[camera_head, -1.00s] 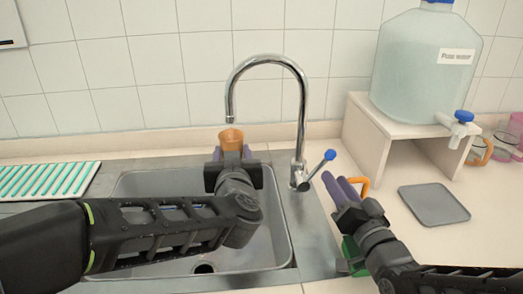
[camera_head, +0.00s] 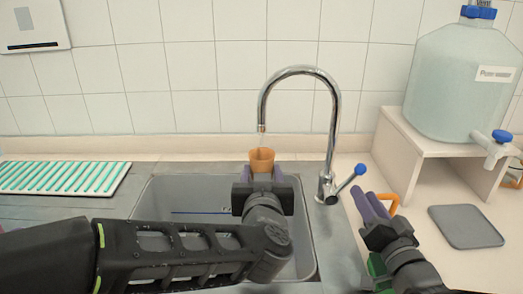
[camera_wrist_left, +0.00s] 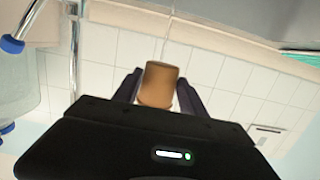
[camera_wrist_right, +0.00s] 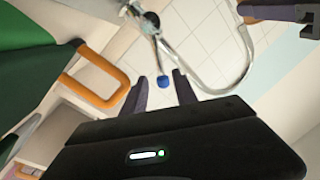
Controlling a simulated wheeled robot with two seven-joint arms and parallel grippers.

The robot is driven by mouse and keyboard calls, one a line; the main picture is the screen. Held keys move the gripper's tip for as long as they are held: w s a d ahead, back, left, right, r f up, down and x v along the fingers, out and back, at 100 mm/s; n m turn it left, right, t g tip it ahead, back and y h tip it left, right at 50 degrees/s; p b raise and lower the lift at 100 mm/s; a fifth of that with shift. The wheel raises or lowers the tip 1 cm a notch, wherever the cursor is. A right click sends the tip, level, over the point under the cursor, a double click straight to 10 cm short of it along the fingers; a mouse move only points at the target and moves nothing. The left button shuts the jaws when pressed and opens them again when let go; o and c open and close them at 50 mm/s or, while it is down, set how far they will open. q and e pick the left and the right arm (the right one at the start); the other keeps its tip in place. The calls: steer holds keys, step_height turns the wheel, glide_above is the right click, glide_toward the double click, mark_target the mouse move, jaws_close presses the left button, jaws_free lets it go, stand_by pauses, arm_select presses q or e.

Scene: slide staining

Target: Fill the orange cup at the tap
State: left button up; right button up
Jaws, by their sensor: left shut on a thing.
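The orange cup (camera_head: 262,158) is upright over the sink, directly below the spout end of the chrome tap (camera_head: 335,112). My left gripper (camera_head: 262,172) is shut on the cup; its fingers show on both sides of it in the left wrist view (camera_wrist_left: 158,90). A thin, faint stream of water (camera_wrist_left: 163,48) runs down to the cup. The cup's inside is too small to judge a water level. The tap's blue-tipped lever (camera_head: 352,177) points up and right. My right gripper (camera_head: 371,206) is open and empty, just below the lever tip and apart from it.
The sink basin (camera_head: 168,205) lies under my left arm. A large water jug (camera_head: 440,95) stands on a shelf at right. A green thing with an orange handle (camera_wrist_right: 100,85) is close beside my right gripper. A grey tray (camera_head: 467,226) and a striped rack (camera_head: 60,177) lie on the counter.

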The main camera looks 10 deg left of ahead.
steer(key=c, duration=0.4)
steer(key=shift+d+m, duration=0.15)
steer(key=shift+m, duration=0.25)
jaws_close()
steer(key=s+d+m, duration=0.1)
steer(key=m, duration=0.4)
steer(key=s+d+m, duration=0.1)
steer(key=d+m, duration=0.1)
steer(key=m, duration=0.4)
steer(key=s+d+m+h, duration=0.1)
steer(key=m, duration=0.5)
steer(key=shift+s+d+r, duration=0.1)
steer(key=shift+d+r, duration=0.1)
steer(key=shift+r, duration=0.15)
